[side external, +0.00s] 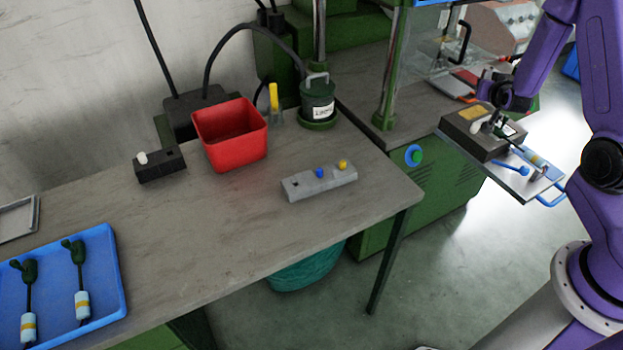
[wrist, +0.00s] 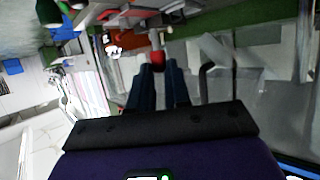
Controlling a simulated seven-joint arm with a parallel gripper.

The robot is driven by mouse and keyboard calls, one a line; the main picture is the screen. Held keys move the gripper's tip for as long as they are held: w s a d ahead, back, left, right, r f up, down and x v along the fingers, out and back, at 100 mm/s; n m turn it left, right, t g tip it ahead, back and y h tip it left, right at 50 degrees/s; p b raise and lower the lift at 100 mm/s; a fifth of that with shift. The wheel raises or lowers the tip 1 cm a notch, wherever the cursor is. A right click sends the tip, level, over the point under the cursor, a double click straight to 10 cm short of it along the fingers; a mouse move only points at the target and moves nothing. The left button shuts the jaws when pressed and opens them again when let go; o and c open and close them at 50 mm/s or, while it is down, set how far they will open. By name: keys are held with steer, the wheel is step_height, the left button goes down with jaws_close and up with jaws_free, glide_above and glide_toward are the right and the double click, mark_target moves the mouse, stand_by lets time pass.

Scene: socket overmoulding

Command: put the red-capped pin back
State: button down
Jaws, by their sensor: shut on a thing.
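My gripper (wrist: 158,72) is shut on the red-capped pin (wrist: 157,60); the red cap sits between the fingertips and a pale shank shows beyond it in the wrist view. In the side external view my gripper (side external: 500,94) is at the upper right, above the tray area by the machine, and the pin cannot be made out there. A grey block (side external: 322,189) lies on the table, well to the left of my gripper. It carries a blue-capped pin (side external: 319,173) and a yellow-capped pin (side external: 342,164); a dark open hole shows at its left end.
A red bin (side external: 231,158), a black block with a white knob (side external: 161,170) and a dark green canister (side external: 317,100) stand behind the grey block. A blue tray (side external: 112,272) with corded parts lies front left. A dark box (side external: 484,148) sits on a tray below my gripper. The table's front middle is clear.

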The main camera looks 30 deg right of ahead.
steer(key=w+a+f+n+t+y, duration=0.15)
steer(key=w+a+n+y, duration=0.35)
steer(key=a, duration=0.6)
steer(key=n+g+y, duration=0.2)
steer(key=n+y, duration=0.9)
steer(key=y, duration=0.2)
glide_above(305, 187)
step_height(305, 187, down, 5)
steer(key=shift+f, duration=3.45)
steer(key=c, duration=1.1)
jaws_free()
steer(key=shift+f, duration=0.1)
